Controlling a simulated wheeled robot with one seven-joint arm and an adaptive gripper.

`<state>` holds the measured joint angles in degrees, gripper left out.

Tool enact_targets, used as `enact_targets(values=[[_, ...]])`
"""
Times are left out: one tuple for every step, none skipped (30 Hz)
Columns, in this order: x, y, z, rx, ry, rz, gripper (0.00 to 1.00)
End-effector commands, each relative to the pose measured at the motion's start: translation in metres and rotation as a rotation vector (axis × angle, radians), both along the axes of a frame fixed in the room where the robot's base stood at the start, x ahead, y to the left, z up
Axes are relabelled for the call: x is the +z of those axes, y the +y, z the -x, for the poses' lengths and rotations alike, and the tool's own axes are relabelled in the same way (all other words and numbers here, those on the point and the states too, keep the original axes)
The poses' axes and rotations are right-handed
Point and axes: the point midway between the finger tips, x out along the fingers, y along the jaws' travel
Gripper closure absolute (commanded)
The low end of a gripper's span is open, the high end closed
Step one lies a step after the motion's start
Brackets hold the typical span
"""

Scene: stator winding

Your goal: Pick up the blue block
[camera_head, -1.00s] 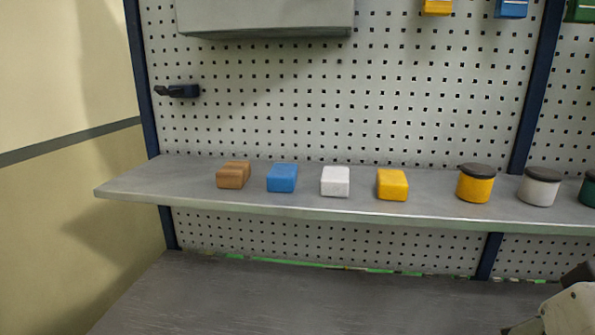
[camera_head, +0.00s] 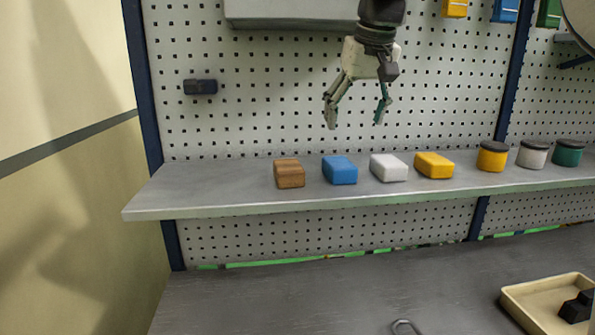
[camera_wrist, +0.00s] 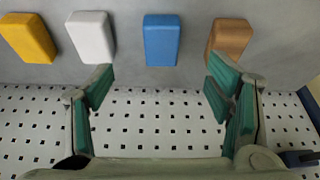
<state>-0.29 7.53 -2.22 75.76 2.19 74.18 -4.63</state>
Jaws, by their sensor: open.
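The blue block (camera_head: 340,170) sits on the grey shelf (camera_head: 240,196), between the brown block (camera_head: 289,174) and the white block (camera_head: 388,168). In the wrist view the blue block (camera_wrist: 161,40) lies beyond the fingertips, roughly between them. My gripper (camera_head: 355,116) is open and empty, pointing down above the shelf over the blue and white blocks. Its green-padded fingers (camera_wrist: 158,88) also frame the wrist view and touch no block.
A yellow block (camera_head: 434,165) and lidded jars (camera_head: 492,156) stand to the right on the shelf. The pegboard (camera_head: 240,110) rises behind. Below, a tray (camera_head: 540,300) with black parts is on the table. The shelf's left end is clear.

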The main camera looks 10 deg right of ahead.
Motion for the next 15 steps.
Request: enact_targets(values=[[0.000,0.000,-0.010,0.001,0.002,0.000,0.27],[0.000,0.000,-0.013,0.002,0.002,0.001,0.27],[0.000,0.000,-0.017,0.003,0.002,0.001,0.27],[-0.001,0.000,-0.019,0.004,0.003,0.002,0.27],[-0.002,0.000,-0.021,0.004,0.004,0.002,0.27],[-0.006,0.000,-0.023,0.004,0.005,0.001,0.27],[-0.009,0.000,-0.025,0.005,0.006,0.001,0.27],[-0.013,0.000,-0.026,0.005,0.006,0.001,0.27],[-0.019,0.000,-0.029,0.005,0.006,0.001,0.27],[-0.024,0.001,-0.030,0.005,0.007,0.001,0.27],[-0.030,0.001,-0.032,0.005,0.006,0.001,0.27],[-0.038,0.001,-0.036,0.005,0.008,0.001,0.27],[-0.043,0.001,-0.038,0.005,0.007,0.001,0.27],[-0.048,0.001,-0.040,0.005,0.007,0.001,0.27],[-0.055,0.001,-0.042,0.005,0.007,0.001,0.27]])
